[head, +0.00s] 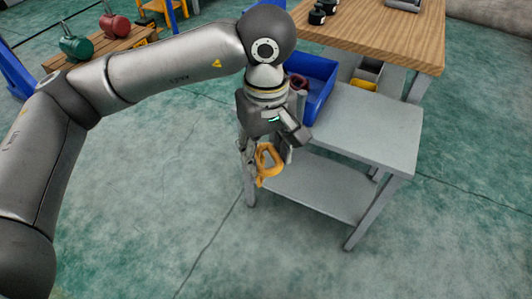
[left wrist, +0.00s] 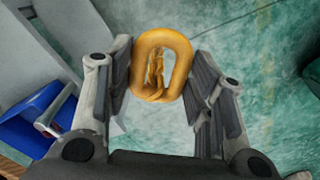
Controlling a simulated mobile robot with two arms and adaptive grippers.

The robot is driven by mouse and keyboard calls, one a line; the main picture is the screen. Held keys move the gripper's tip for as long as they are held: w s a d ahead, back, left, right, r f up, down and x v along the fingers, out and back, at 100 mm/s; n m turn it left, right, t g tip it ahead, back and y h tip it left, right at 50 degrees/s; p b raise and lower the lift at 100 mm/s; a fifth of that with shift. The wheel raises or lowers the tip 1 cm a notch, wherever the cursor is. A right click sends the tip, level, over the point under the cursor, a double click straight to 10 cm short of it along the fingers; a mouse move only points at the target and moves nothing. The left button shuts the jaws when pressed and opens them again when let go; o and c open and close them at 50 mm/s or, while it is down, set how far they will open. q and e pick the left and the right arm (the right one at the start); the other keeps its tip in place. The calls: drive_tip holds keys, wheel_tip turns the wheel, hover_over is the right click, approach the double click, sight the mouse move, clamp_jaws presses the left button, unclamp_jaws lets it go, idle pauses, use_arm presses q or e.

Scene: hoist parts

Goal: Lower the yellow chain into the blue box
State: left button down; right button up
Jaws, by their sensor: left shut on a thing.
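The yellow chain (head: 266,176) hangs from my left gripper (head: 269,150), clear of the floor, at the near left end of the grey cart. In the left wrist view, a large yellow link (left wrist: 183,62) sits between the two fingers of my left gripper (left wrist: 161,75), and more links show through its opening. The fingers are shut on it. The blue box (head: 321,88) stands on the cart top, behind the gripper and to its right. In the left wrist view the blue box (left wrist: 32,112) is at lower left. My right gripper is not in view.
The grey cart (head: 375,125) has a bare top right of the box and an empty lower shelf (head: 315,185). A wooden workbench (head: 385,35) stands behind it. Green and red tanks (head: 75,47) rest on a wooden bench at far left. The foreground floor is clear.

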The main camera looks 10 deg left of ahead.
use_arm(q)
wheel_tip(320, 180, up, 9)
drive_tip(key=p, duration=0.4)
drive_tip(key=shift+f, duration=0.1)
idle(0.8)
